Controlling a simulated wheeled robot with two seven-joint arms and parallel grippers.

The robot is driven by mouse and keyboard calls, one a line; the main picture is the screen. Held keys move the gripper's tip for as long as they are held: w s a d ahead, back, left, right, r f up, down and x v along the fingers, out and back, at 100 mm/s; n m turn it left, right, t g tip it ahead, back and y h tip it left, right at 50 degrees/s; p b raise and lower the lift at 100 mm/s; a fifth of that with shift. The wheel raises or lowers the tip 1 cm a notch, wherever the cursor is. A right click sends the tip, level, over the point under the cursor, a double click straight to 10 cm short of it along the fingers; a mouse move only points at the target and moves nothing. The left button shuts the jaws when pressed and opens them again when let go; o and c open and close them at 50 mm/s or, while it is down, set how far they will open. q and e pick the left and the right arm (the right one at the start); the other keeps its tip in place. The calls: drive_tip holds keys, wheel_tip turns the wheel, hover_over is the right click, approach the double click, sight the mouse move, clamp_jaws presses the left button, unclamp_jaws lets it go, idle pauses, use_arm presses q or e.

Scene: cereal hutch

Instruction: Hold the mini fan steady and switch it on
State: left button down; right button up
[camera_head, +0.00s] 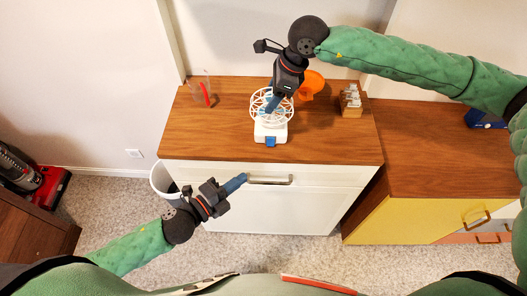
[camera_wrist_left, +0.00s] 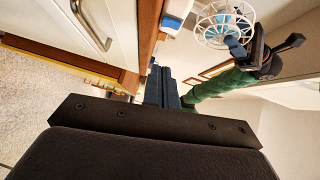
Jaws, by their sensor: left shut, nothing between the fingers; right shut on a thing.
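The mini fan (camera_head: 270,131) stands upright on the wooden cabinet top, with a white base, a blue part on its front and a round white cage. It also shows in the left wrist view (camera_wrist_left: 212,33), at the top. My right gripper (camera_head: 272,104) comes down from above and behind, shut on the fan at its cage; the exact contact is partly hidden. My left gripper (camera_head: 240,181) is shut and empty, in front of the cabinet and below its top edge, near the drawer handle. It is well apart from the fan.
A clear cup with a red item (camera_head: 206,95) stands at the left of the top. An orange object (camera_head: 311,83) and a wooden block holder (camera_head: 351,104) stand to the right. The drawer handle (camera_head: 270,181) juts out beside my left gripper. A white bin (camera_head: 161,180) stands on the floor.

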sight(263, 157)
use_arm(q)
drive_tip(key=x, duration=0.7)
drive_tip(key=w+a+x, duration=0.1)
drive_tip(key=x, duration=0.3)
drive_tip(key=shift+w, duration=0.15)
drive_tip(key=shift+w+a+f, duration=0.1)
drive_tip(key=shift+w+f, duration=0.05)
drive_tip(key=shift+w, duration=0.6)
